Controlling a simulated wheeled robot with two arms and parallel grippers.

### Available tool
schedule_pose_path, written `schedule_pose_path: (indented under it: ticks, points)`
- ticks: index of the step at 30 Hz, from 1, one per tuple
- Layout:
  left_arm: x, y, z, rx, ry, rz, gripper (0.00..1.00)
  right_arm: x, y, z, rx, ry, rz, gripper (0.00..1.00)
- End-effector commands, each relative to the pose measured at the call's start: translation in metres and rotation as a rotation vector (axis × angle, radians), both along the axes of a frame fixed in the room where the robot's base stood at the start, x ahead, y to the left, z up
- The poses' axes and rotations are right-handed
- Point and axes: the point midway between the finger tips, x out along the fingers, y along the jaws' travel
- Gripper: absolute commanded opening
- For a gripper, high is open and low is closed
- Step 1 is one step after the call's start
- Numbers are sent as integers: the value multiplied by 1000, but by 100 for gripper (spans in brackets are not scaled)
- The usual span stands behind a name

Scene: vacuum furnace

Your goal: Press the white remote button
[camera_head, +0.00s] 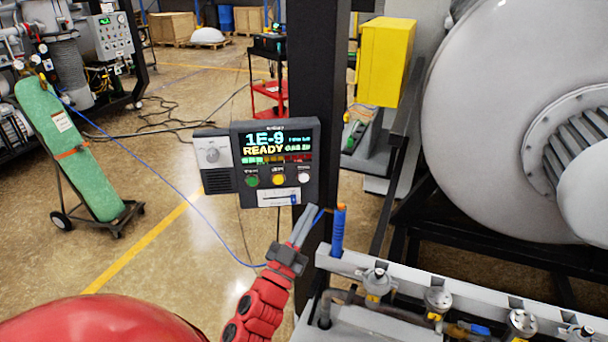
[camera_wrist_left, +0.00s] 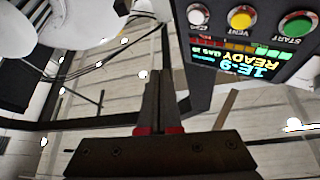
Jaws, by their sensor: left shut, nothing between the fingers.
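The white button (camera_head: 304,178) is the rightmost of three round buttons on a dark control panel (camera_head: 226,180), beside a yellow one and a green one. The panel is fixed to a dark post, and its screen reads "1E-9 READY". My left gripper (camera_head: 313,210) is shut and empty, just below and slightly right of the white button. In the left wrist view its fingers (camera_wrist_left: 158,78) point up and are apart from the panel. My right gripper is not in view.
A dark post (camera_head: 313,60) stands behind the panel. A blue upright handle (camera_head: 338,230) is close to the right of my left gripper. A grey rail with several valves (camera_head: 438,298) runs along the lower right. A large grey vessel (camera_head: 480,130) fills the right.

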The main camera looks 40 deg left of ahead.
Motion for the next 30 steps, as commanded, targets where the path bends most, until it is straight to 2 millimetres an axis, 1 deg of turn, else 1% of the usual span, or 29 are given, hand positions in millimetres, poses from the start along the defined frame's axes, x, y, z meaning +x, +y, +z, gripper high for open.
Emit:
schedule_pose_path:
  ticks: [6, 11, 17, 25, 30]
  points:
    - [1, 1, 0, 1, -1, -1, 0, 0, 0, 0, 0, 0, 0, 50]
    - [8, 7, 1, 2, -2, -1, 0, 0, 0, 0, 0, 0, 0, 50]
    - [24, 22, 1, 0, -2, -2, 0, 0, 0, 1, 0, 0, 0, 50]
    - [52, 48, 0, 1, -1, -2, 0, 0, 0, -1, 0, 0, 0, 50]
    - [62, 58, 0, 1, -2, -1, 0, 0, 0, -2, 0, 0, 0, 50]
